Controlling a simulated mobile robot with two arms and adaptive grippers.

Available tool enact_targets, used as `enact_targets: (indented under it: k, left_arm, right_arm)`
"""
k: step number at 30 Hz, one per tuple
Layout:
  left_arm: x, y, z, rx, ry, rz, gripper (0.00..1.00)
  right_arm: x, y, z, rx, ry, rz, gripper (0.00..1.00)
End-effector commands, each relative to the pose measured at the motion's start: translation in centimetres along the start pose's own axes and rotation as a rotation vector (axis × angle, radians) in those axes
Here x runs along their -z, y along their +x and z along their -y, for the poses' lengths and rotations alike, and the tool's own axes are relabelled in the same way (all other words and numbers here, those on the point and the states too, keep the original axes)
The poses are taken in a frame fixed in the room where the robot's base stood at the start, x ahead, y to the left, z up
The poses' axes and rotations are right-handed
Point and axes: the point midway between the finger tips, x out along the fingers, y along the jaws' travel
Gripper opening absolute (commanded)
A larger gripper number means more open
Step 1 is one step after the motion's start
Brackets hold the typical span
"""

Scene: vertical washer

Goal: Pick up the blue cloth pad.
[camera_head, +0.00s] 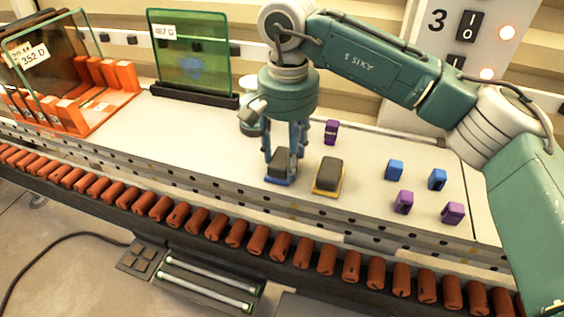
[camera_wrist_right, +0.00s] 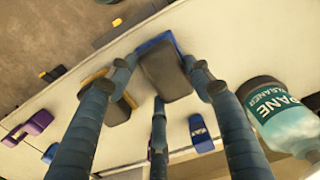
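The blue cloth pad (camera_head: 279,181) has a dark grey block on a blue base. It lies on the white bench top, below my right gripper (camera_head: 281,166). In the right wrist view the pad (camera_wrist_right: 166,72) sits between the three fingers of the right gripper (camera_wrist_right: 160,72). Two fingertips are at opposite sides of the pad, and a third is near its end. They look very close to it, but I cannot tell whether they press on it. The head view does not show the pad clear of the bench. My left gripper is not in view.
A yellow-based pad (camera_head: 328,177) lies close on the right. Small purple (camera_head: 331,131) and blue (camera_head: 395,169) blocks stand farther right. A cleaner bottle (camera_wrist_right: 280,112) stands beside the gripper. A green glass pane (camera_head: 190,60) and orange rack (camera_head: 118,75) are left. Brown rollers (camera_head: 281,245) run along the front.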

Motion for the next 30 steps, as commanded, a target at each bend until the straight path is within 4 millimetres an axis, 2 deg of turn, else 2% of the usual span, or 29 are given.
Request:
enact_targets:
  k: [1,3,14,19,23,26,30]
  left_arm:
    - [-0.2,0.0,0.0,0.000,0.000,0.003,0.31]
    - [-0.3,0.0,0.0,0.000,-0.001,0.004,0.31]
    - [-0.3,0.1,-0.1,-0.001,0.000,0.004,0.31]
    - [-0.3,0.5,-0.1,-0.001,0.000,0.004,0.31]
    - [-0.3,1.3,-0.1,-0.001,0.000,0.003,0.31]
    - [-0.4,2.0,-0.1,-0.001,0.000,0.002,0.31]
    - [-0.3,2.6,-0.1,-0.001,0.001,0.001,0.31]
  right_arm:
    - [0.0,0.0,0.0,0.000,0.000,0.000,0.35]
    - [0.0,0.0,0.0,0.000,0.000,0.000,0.24]
    - [0.0,-0.2,0.0,0.001,0.000,-0.001,0.24]
    - [0.1,-1.2,0.1,0.003,0.001,-0.003,0.24]
    - [0.1,-3.2,0.1,0.004,0.001,-0.005,0.23]
    - [0.1,-5.6,0.1,0.005,0.002,-0.006,0.23]
    - [0.0,-10.0,0.2,0.004,0.002,-0.006,0.23]
